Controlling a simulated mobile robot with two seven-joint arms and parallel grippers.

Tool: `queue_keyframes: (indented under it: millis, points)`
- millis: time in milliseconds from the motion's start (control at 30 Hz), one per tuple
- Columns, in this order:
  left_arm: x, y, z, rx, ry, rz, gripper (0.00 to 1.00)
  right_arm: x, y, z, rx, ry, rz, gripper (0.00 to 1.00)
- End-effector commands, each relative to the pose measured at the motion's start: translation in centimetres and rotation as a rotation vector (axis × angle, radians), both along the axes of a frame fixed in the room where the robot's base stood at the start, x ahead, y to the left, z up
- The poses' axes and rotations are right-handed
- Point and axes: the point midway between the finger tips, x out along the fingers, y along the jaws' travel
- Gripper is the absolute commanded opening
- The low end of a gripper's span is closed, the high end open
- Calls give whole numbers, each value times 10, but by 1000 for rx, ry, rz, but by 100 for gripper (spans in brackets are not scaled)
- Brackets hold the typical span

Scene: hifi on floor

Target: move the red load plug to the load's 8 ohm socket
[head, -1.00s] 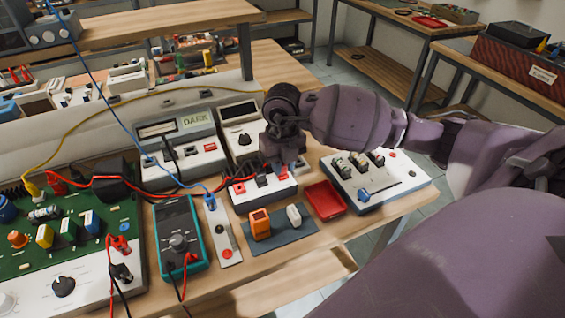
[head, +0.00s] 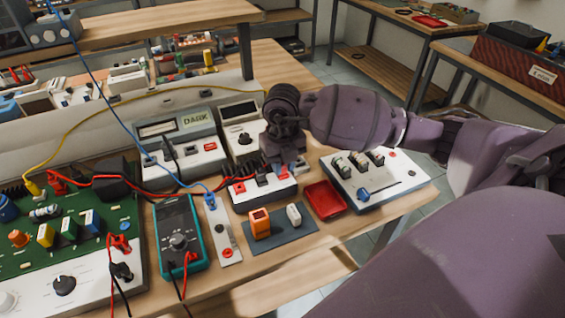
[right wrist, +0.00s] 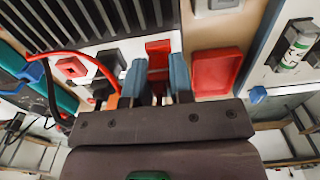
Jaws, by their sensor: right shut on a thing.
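The load (head: 262,199) is a low white box with a dark ribbed top, at the middle of the bench. Its front has a red block (head: 239,187) at left, a black one (head: 262,180) in the middle and a red one at right, partly hidden by my gripper. My right gripper (head: 287,171) is over the right end of the load. In the right wrist view its blue fingertips (right wrist: 158,82) are shut on a red piece (right wrist: 158,56), which looks like the red plug. The socket labels are too small to read. My left gripper is not in view.
A red tray (head: 325,200) and a white switch board (head: 378,182) are right of the load. An orange block (head: 260,223) stands on a grey mat in front. A teal multimeter (head: 180,238) and green circuit board (head: 70,235) are left. Red and black cables cross from the left.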

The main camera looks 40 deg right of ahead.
Motion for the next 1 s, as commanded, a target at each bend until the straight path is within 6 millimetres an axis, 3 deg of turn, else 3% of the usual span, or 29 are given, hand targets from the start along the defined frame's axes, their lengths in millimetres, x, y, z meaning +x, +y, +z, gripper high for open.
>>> queue_keyframes:
  millis: [167, 200, 400, 767, 1000]
  points:
    - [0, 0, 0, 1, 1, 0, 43, 0, 0, 0, 0, 0, 0, 1]
    - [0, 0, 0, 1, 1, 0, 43, 0, 0, 0, 0, 0, 0, 23]
    - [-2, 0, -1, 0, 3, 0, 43, 0, 0, 0, 0, 0, 0, 51]
    - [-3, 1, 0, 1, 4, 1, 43, 0, 0, 5, 1, -2, 0, 51]
    - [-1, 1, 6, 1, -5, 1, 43, 1, 0, 44, -2, -7, 1, 51]
